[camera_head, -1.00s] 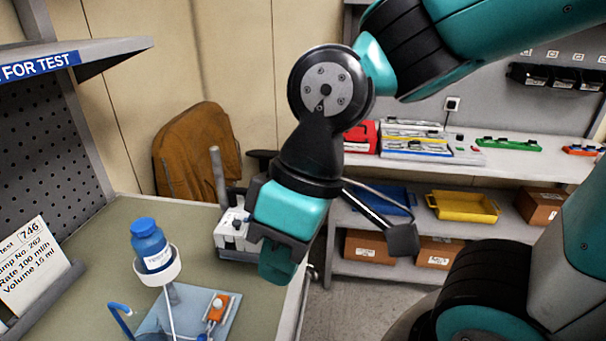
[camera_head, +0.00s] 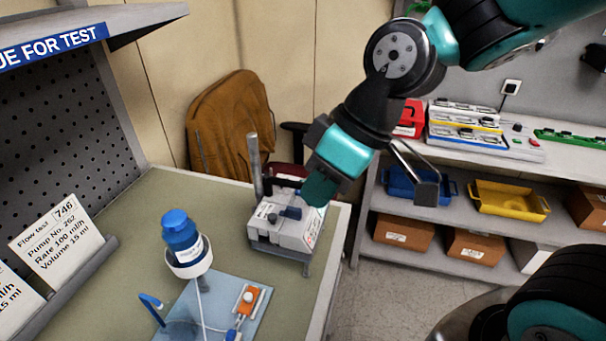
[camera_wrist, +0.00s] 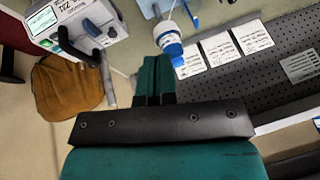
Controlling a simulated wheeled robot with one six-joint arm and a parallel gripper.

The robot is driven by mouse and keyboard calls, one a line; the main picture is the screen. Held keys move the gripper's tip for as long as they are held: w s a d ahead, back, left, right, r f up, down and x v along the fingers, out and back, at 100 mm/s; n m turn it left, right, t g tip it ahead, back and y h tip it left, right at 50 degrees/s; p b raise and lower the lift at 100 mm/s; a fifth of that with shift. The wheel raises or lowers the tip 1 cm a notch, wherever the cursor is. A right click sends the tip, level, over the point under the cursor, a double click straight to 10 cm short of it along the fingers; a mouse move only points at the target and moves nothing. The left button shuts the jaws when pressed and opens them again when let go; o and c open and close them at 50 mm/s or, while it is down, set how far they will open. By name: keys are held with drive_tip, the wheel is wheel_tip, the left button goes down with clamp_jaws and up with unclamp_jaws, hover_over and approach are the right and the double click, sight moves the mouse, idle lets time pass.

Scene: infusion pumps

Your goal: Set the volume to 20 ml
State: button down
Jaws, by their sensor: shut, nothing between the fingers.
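The infusion pump (camera_head: 282,232) is a white-grey box with a dark handle on the workbench, near its right edge. It also shows upside down at the top left of the wrist view (camera_wrist: 95,12), with a small lit greenish screen (camera_wrist: 42,19) and a green button beside it. The digits on the screen are too small to read. My gripper (camera_head: 316,192) is shut and empty, over the right rear of the pump in the head view and hiding part of it. In the wrist view its closed teal fingers (camera_wrist: 154,75) point away from the camera, apart from the pump.
A blue-capped bottle (camera_head: 182,238) stands in a white holder left of the pump. A blue plate (camera_head: 215,315) carries an orange clamp (camera_head: 247,301). A card (camera_head: 57,241) reads rate 100 ml/h, volume 15 ml. A grey post (camera_head: 255,165) rises behind the pump. A brown-covered chair (camera_head: 228,125) stands behind.

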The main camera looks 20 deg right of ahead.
drive_tip(key=w+d+f+n+t+p, duration=0.2)
drive_tip(key=w, duration=0.5)
drive_tip(key=w+d+f+n+t+p, duration=0.1)
drive_tip(key=w+f+n+t+p, duration=0.1)
drive_tip(key=w, duration=0.6)
drive_tip(key=w+d+f+n+t+p, duration=0.2)
drive_tip(key=w+n+p, duration=0.1)
drive_tip(key=w, duration=0.4)
drive_tip(key=shift+w+d+p, duration=0.35)
drive_tip(key=shift+w+p, duration=0.05)
drive_tip(key=shift+p, duration=0.1)
drive_tip(key=shift+f, duration=0.2)
wheel_tip(320, 180, down, 8)
drive_tip(key=b, duration=0.5)
drive_tip(key=shift+f, duration=0.25)
drive_tip(key=shift+b, duration=0.3)
drive_tip(key=shift+f+b, duration=0.4)
drive_tip(key=shift+b, duration=0.15)
drive_tip(key=shift+s, duration=0.1)
